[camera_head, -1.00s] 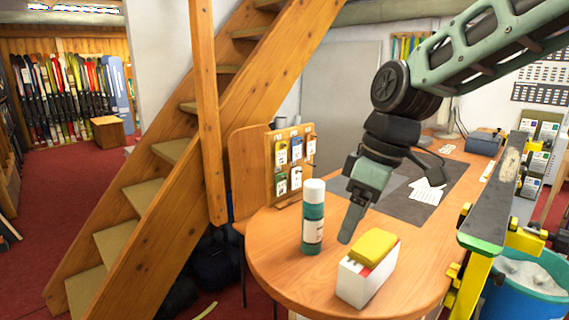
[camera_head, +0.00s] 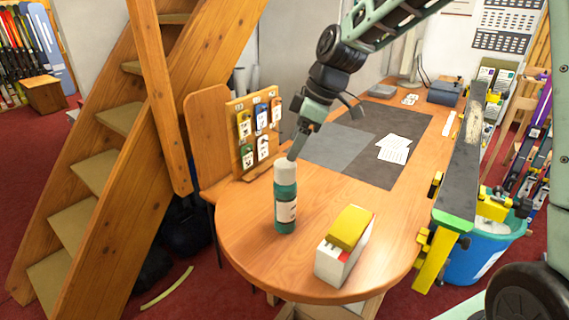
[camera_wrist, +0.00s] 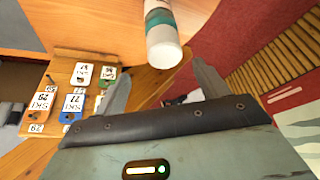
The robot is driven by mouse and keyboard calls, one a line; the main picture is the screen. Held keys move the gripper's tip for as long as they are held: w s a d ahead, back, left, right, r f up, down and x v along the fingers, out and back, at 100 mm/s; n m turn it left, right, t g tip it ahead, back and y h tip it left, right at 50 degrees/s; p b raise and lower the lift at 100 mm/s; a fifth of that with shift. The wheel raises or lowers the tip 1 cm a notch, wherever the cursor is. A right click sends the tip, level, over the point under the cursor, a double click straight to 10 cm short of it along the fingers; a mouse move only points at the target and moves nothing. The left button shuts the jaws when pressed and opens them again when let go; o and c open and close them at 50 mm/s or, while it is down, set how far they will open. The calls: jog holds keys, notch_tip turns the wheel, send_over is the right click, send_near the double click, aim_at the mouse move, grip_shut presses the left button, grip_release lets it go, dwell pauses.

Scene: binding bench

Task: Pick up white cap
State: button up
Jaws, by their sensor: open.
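The white cap (camera_head: 285,168) is on top of an upright green bottle (camera_head: 285,208) with a white label, near the rounded end of the wooden table. My gripper (camera_head: 293,155) is just above the cap, pointing down at a slant. In the wrist view my gripper (camera_wrist: 160,66) has its two fingers spread and nothing held. The cap (camera_wrist: 165,56) appears there between and beyond the fingertips, with the bottle (camera_wrist: 158,18) behind it. Whether a finger touches the cap is hard to tell.
A white box with a yellow top (camera_head: 346,240) stands right of the bottle. A wooden tag board (camera_head: 246,165) stands at the left edge. Sheets of paper (camera_head: 394,148) lie on a grey mat (camera_head: 375,170). A ski in a yellow vise (camera_head: 458,190) borders the table's right side.

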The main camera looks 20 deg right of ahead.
aim_at(287, 163)
jog(key=shift+x, duration=0.85)
jog(key=p+x, duration=0.1)
jog(key=x, duration=0.1)
jog(key=s+p+x, duration=0.1)
jog(key=x, duration=0.1)
jog(key=shift+a+f+p, duration=0.15)
jog(key=shift+f+p, duration=0.2)
jog(key=shift+f, duration=0.05)
jog(key=shift+w+a+f, duration=0.1)
jog(key=shift+w+f, duration=0.05)
jog(key=shift+f, duration=0.25)
jog(key=c, duration=1)
